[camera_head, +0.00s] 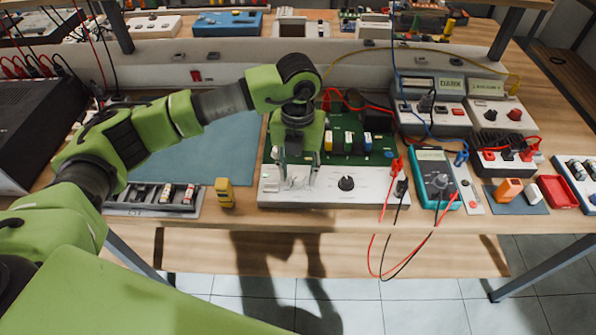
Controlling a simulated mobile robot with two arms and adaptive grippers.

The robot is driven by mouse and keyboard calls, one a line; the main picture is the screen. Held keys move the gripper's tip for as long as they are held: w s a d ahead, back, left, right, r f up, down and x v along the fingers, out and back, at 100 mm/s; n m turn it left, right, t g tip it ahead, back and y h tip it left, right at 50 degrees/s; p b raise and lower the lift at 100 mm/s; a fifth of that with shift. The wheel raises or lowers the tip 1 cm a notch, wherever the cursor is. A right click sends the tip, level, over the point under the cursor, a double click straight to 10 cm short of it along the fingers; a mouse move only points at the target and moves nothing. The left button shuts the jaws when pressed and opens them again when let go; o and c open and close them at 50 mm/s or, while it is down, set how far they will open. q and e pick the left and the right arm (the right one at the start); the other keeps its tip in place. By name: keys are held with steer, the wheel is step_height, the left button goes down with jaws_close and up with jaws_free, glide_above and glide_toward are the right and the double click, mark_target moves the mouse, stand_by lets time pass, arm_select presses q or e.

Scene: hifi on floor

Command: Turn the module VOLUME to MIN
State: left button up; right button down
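A white panel module (375,198) lies at the table's front edge, with a green circuit board (345,140) behind it. A black round knob (346,183) stands on the panel's top, right of my gripper. Its pointer and the printed labels are too small to read, so I cannot tell which control is VOLUME or where it is set. My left gripper (298,180) points down over the panel's left part, its fingers apart. Small pale parts show between the fingertips; I cannot tell whether they touch. My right gripper is not in view.
A teal multimeter (436,178) with red and black leads stands right of the panel. A yellow block (224,192) and a tray of small parts (153,199) are on the left. Bench instruments (436,117) stand behind right. The blue mat (190,150) is mostly clear.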

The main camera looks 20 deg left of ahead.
mark_target(298, 177)
arm_select(q)
step_height(298, 177, up, 12)
stand_by(0.6)
stand_by(0.5)
